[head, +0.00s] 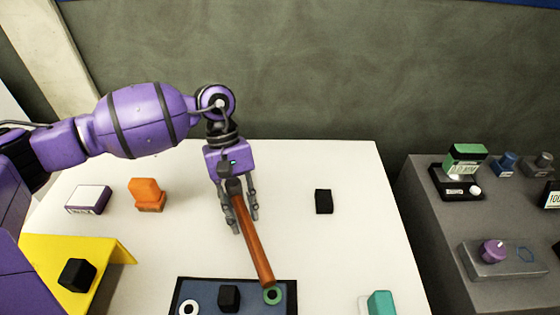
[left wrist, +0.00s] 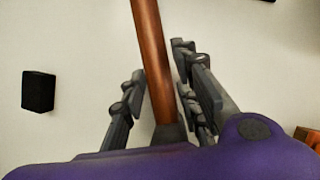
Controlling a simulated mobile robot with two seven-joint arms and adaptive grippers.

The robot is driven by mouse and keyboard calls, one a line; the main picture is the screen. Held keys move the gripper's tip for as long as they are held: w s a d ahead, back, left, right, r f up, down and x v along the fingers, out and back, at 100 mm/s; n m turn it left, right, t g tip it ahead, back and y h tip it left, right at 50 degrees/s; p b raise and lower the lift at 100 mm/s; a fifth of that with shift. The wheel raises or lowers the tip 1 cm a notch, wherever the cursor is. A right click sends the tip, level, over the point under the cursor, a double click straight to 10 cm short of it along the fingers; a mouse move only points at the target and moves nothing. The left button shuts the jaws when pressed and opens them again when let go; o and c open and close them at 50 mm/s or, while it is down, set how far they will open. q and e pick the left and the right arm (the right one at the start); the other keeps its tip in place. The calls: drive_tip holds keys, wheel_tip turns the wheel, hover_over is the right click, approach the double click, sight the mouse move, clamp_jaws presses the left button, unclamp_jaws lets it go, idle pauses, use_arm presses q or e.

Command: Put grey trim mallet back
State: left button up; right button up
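The trim mallet has a long brown handle (head: 254,240) and a dark grey head (head: 233,186). My left gripper (head: 246,223) points down over the white table, its fingers closed in on either side of the mallet. The mallet's head end is against the palm, and the handle slants toward the front, its end in line with the blue mat. My right gripper is not in view.
A dark-edged blue mat (head: 200,297) holds a black block and rings. A black block (head: 323,201), an orange object (head: 147,195), a white-topped box (head: 88,199) and a teal object (head: 381,303) stand on the table (head: 330,160). A yellow stand (head: 55,249) is left, a grey cabinet (head: 435,218) right.

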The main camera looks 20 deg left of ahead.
use_arm(q)
drive_tip(key=shift+o, duration=0.6)
drive_tip(key=shift+r, duration=0.25)
drive_tip(key=b+v, duration=0.1)
drive_tip(key=v, duration=1)
drive_tip(key=shift+w, duration=0.15)
drive_tip(key=shift+w+a+r, duration=0.1)
drive_tip(key=shift+a+r, duration=0.05)
drive_tip(key=shift+r, duration=0.2)
drive_tip(key=shift+f, duration=0.1)
